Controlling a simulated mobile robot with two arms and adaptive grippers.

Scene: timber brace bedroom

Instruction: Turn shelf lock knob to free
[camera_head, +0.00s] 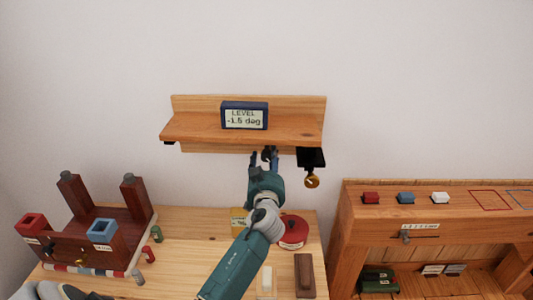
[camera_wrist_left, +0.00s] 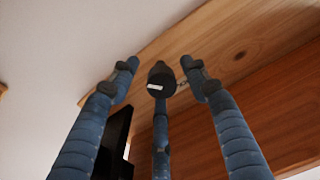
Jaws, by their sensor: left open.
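The wooden wall shelf (camera_head: 195,128) hangs at the centre of the head view, and its underside (camera_wrist_left: 235,50) fills the upper right of the left wrist view. A dark round knob (camera_wrist_left: 161,80) with a white mark sits at the underside, a small label partly hidden beside it. My left gripper (camera_head: 263,156) is just below the shelf's front edge. In the wrist view its blue fingers are spread open, one on either side of the knob and one below or behind it. Gaps show at both sides; contact by the middle finger cannot be told. My right gripper is not in view.
A level display (camera_head: 244,115) reading -1.5 deg stands on the shelf. A black bracket (camera_head: 311,157) with a brass disc (camera_head: 312,181) hangs right of my gripper. Below is a wooden table (camera_head: 190,220) with a red round object (camera_head: 293,232). A wooden bench (camera_head: 360,215) stands at right.

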